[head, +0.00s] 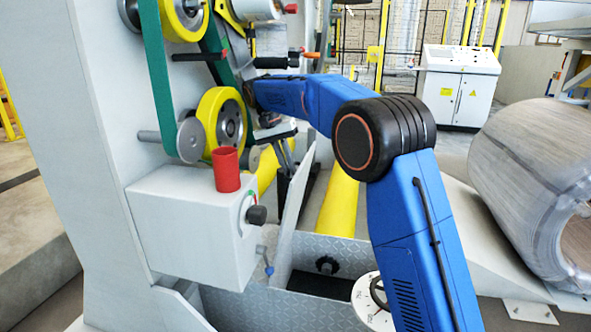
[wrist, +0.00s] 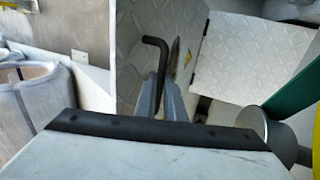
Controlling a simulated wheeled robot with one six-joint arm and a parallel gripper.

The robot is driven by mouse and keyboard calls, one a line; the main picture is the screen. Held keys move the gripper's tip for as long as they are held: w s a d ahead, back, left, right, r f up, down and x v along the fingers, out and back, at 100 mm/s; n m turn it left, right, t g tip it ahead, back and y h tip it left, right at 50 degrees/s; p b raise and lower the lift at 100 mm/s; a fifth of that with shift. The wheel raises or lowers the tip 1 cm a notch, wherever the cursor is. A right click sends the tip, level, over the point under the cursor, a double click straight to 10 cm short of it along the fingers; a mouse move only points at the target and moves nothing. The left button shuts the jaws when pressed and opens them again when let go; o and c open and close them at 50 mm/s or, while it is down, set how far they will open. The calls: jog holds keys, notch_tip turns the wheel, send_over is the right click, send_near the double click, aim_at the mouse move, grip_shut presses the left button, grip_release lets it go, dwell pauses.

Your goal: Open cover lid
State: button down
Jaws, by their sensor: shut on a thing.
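In the wrist view, the two grey fingers of my gripper (wrist: 165,98) reach past a dark-edged grey surface in the foreground. A black bent handle (wrist: 154,62) runs down between the fingers, and they are shut on it. Behind the handle stands a diamond-plate panel (wrist: 134,32), which looks like the cover lid. In the head view, a thin pale panel (head: 296,195) stands steeply tilted above a diamond-plate box; it may be this lid, seen nearly edge-on.
The machine's yellow roller (head: 222,118) and green belt (head: 156,75) are close to my wrist. A grey box with a red cup (head: 227,170) is nearer. A large wrapped coil (head: 530,150) lies at right. A white control cabinet (head: 460,90) stands behind.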

jog(key=shift+w+a+f, duration=0.2)
jog(key=shift+a+f, duration=0.1)
jog(key=shift+a, duration=0.35)
jog(key=c, duration=1.8)
grip_release()
jog(key=shift+w+f, duration=0.1)
jog(key=shift+c, duration=0.2)
jog(key=shift+r, duration=0.2)
jog(key=shift+d, duration=0.1)
